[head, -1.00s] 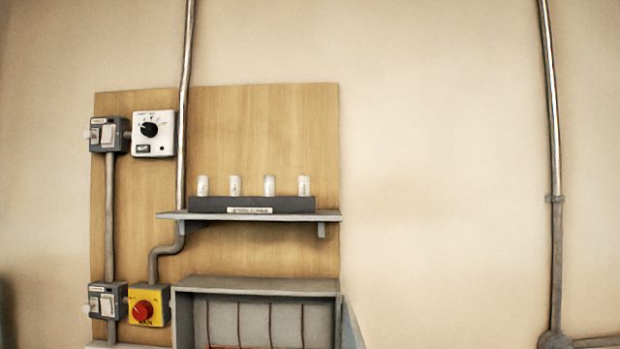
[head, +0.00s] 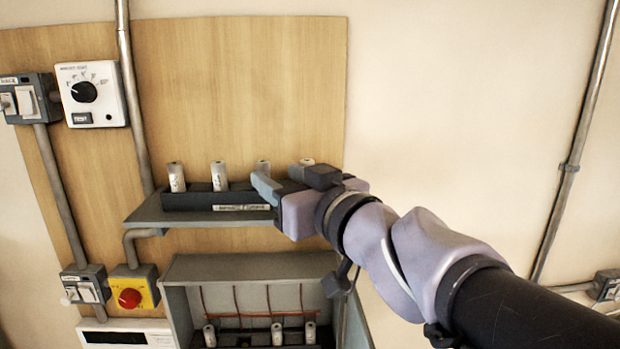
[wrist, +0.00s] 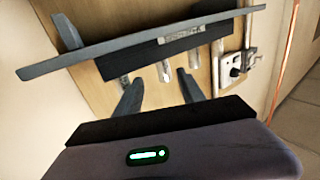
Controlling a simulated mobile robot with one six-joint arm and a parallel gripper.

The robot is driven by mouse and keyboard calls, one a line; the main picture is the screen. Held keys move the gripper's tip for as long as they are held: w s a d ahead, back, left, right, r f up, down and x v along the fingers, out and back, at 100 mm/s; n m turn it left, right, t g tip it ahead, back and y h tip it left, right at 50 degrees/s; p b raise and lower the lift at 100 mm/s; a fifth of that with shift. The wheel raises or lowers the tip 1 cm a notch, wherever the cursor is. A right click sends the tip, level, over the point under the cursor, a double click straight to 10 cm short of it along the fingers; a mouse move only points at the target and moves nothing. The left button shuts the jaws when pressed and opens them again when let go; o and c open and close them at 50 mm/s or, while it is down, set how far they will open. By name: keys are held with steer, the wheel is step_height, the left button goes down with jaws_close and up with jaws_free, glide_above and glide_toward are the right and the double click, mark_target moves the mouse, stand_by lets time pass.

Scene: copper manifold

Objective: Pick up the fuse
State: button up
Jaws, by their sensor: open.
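Several white cylindrical fuses (head: 219,176) stand upright in a dark rack (head: 190,200) on the wall shelf. My gripper (head: 272,182) is at the right end of the rack and partly covers the two right-hand fuses in the head view. In the wrist view, where the shelf appears upside down, my gripper (wrist: 160,84) is open. A fuse (wrist: 164,72) shows between its two fingers, standing out from the rack (wrist: 150,55). I cannot tell whether either finger touches it.
The shelf (head: 150,215) edge runs just below the rack. Below it is an open grey box (head: 250,267) with red wires and more white fuses (head: 277,334). Switches and a yellow panel with a red knob (head: 130,298) are at the left. A pipe (head: 575,150) runs up the right wall.

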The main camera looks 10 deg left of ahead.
mark_target(267, 168)
steer(key=shift+w+a, duration=0.3)
steer(key=shift+a, duration=0.45)
steer(key=shift+a+r, duration=0.15)
steer(key=shift+a, duration=0.1)
steer(key=shift+w+a+r, duration=0.15)
steer(key=shift+a+r, duration=0.05)
steer(key=x, duration=0.3)
steer(key=shift+w+f, duration=0.25)
steer(key=shift+w, duration=0.2)
steer(key=shift+s, duration=0.15)
steer(key=shift+s+d+r, duration=0.15)
steer(key=shift+s+d, duration=0.05)
steer(key=shift+s, duration=0.15)
steer(key=shift+c, duration=1.4)
steer(key=shift+s+d+r, duration=0.1)
steer(key=shift+s+d, duration=0.05)
steer(key=shift+d, duration=0.05)
steer(key=c, duration=0.7)
steer(key=shift+w+a, duration=0.1)
steer(key=shift+w, duration=0.1)
jaws_close()
